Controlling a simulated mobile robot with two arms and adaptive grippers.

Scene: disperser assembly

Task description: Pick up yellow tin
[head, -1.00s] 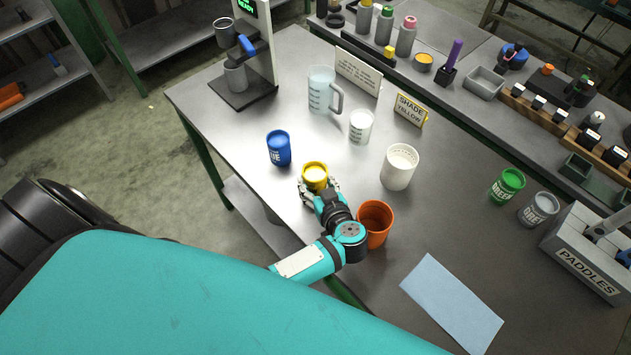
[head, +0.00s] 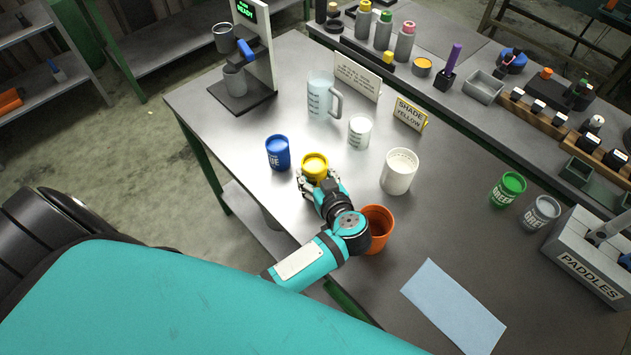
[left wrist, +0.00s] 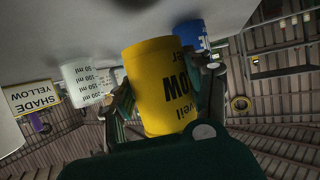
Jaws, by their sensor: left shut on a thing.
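The yellow tin (head: 314,168) shows in the head view near the front edge of the table, right of the blue tin (head: 277,153). My left gripper (head: 317,180) is shut on its sides. In the left wrist view the tin (left wrist: 165,85) fills the middle, upside down with dark lettering, between the two fingers (left wrist: 168,95). The tin looks upright in the head view. I cannot tell how far its base is from the table. My right gripper is not in view.
An orange cup (head: 378,230) stands close beside my left wrist. A white tub (head: 399,172), a beaker (head: 360,132) and a jug (head: 321,95) stand behind. A blue cloth (head: 453,305) lies at the front right. A paddle rack (head: 590,255) is at the right.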

